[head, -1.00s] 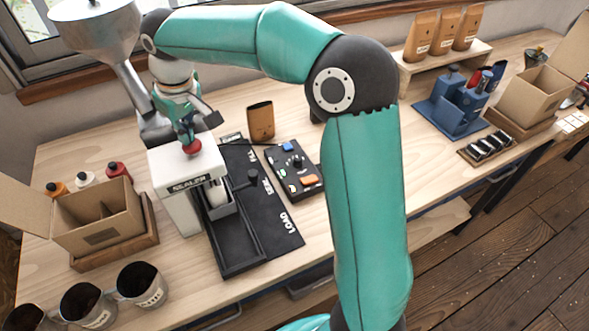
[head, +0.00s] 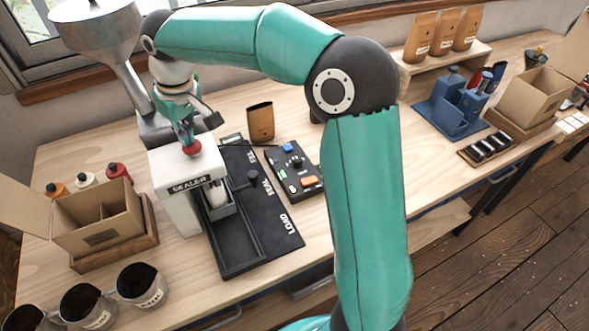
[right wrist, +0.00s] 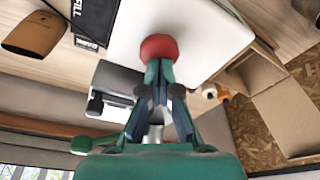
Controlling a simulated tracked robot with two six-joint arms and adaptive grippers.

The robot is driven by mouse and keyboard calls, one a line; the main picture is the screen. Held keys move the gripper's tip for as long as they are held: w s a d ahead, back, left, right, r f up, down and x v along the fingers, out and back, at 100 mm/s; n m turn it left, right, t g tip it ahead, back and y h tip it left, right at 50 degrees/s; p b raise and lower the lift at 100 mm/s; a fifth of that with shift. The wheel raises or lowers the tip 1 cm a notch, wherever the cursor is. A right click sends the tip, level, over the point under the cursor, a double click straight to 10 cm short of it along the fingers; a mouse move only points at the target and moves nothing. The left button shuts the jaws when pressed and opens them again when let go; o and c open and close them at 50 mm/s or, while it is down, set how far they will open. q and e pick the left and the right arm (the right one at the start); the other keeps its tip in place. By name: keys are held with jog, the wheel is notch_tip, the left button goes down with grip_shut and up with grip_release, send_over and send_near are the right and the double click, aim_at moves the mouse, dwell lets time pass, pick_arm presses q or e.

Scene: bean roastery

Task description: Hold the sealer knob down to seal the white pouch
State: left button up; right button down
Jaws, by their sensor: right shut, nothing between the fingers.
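The white sealer (head: 172,188) stands on the left part of the bench, with a red knob (head: 192,147) on top. My right gripper (head: 188,138) is shut and empty, pointing down with its fingertips at the knob. In the right wrist view the closed fingertips (right wrist: 160,68) meet the red knob (right wrist: 158,48) and seem to touch it. The white pouch (head: 217,195) stands upright in a dark carrier under the sealer's head; its upper part is hidden. My left gripper is not in view.
A black track board (head: 283,238) marked FILL, SEAL and LOAD lies beside the sealer. A control box (head: 290,170) and brown pouch (head: 260,122) are to its right. A cardboard box (head: 95,215) and several cups (head: 140,285) stand left and in front.

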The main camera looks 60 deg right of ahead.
dwell(0.5)
notch_tip(320, 180, up, 5)
jog(key=p, duration=0.4)
jog(key=shift+f, duration=0.2)
jog(key=shift+r, duration=0.7)
